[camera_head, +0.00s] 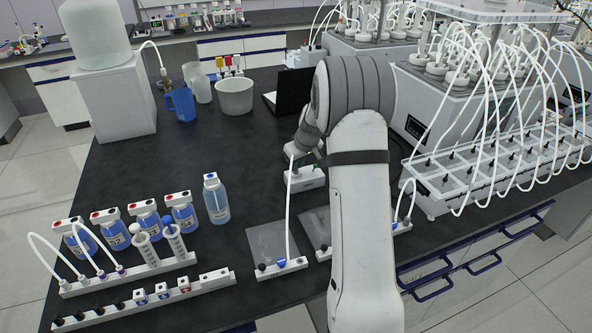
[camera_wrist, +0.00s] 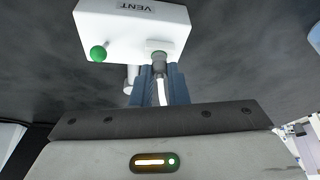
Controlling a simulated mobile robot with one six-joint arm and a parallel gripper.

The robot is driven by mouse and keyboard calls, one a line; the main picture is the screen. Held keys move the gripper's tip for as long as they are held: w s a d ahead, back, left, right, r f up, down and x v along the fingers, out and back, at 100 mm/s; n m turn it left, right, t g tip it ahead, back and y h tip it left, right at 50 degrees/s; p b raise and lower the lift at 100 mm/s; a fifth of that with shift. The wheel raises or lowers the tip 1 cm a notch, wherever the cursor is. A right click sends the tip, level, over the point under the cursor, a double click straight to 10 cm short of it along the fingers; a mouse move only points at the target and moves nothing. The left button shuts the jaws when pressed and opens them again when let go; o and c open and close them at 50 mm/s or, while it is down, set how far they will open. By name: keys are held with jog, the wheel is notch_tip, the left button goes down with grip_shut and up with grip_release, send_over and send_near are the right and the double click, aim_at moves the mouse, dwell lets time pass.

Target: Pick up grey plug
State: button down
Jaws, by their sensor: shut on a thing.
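The grey plug (camera_wrist: 159,64) is at the edge of a white box (camera_wrist: 135,25) labelled VENT in the wrist view. Its end meets a round port on the box; I cannot tell how deep it sits. My gripper (camera_wrist: 158,80) has its blue-grey fingers shut on the plug. A white tube runs from the plug between the fingers. In the head view the white box (camera_head: 306,180) stands on the black bench beside my arm, which partly hides the plug and fingers.
A green ball-shaped piece (camera_wrist: 98,53) sits on the box. Blue-capped bottle (camera_head: 216,200), reagent bottles and racks stand left. A clear bag (camera_head: 270,241) lies in front. The reactor tubing rack (camera_head: 500,165) is right of my arm. Bench is clear left of the box.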

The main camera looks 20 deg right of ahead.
notch_tip(320, 180, up, 10)
jog(key=b, duration=0.1)
dwell(0.6)
jog(key=shift+r, duration=0.15)
jog(key=shift+r+p, duration=0.8)
jog(key=shift+r, duration=0.6)
jog(key=shift+r, duration=0.1)
jog(key=shift+r+p, duration=0.4)
jog(key=shift+r, duration=0.2)
jog(key=shift+s, duration=0.1)
